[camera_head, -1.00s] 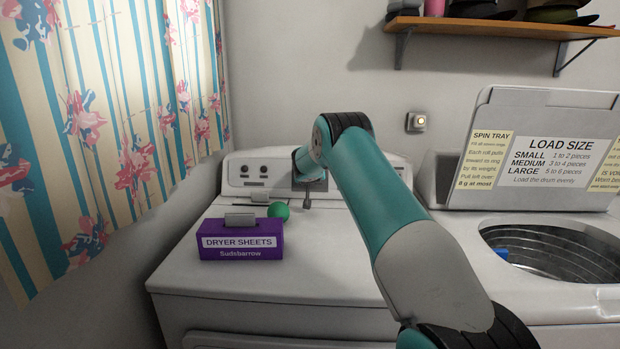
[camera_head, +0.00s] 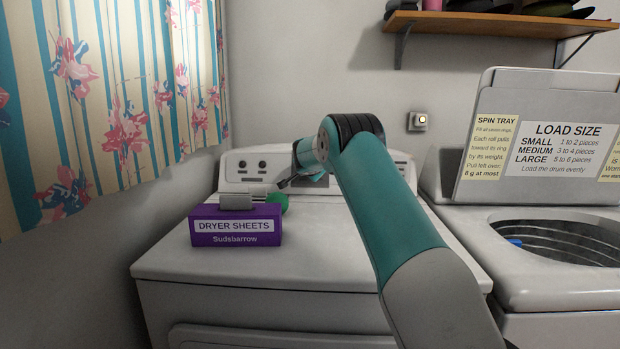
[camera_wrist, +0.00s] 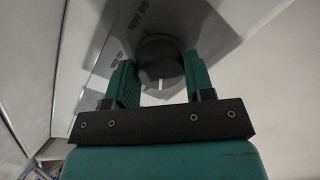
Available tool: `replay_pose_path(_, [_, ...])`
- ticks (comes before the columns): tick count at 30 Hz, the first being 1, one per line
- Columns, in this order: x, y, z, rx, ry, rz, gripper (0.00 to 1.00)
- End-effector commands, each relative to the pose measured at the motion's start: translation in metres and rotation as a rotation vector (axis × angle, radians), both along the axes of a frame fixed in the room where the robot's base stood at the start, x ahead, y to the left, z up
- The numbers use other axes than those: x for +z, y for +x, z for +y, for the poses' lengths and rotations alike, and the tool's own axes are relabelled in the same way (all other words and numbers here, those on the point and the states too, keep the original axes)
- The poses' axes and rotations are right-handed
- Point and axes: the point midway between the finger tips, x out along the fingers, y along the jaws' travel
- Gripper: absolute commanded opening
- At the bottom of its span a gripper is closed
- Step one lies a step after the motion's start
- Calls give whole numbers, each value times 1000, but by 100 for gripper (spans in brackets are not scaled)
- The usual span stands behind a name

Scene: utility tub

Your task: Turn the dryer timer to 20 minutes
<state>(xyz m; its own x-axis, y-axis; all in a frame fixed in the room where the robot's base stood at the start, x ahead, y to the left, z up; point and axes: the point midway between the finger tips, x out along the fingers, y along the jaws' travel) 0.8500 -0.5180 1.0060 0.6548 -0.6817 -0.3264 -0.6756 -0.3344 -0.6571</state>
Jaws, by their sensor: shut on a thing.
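The timer knob (camera_wrist: 163,55) is a dark round dial on the dryer's grey control panel, seen close in the wrist view. A white pointer line on it points toward the bottom of that picture. Printed labels near it are upside down; one seems to read "60 MIN", another is too blurred to read. My gripper (camera_wrist: 160,80) has its teal fingers on both sides of the knob, shut on it. In the head view my arm hides the knob. The dryer (camera_head: 285,250) stands in the middle, its back panel behind my wrist.
A curtain (camera_head: 110,90) hangs at left. The open washer (camera_head: 470,235) stands at right. A shelf (camera_head: 500,24) is above.

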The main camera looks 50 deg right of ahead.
Motion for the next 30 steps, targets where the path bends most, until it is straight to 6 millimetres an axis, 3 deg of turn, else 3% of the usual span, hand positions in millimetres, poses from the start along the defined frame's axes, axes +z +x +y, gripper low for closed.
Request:
replay_pose_path(12, [0,1,0,-71,127,-154,25])
replay_pose_path(30, [1,1,0,-84,150,-181,25])
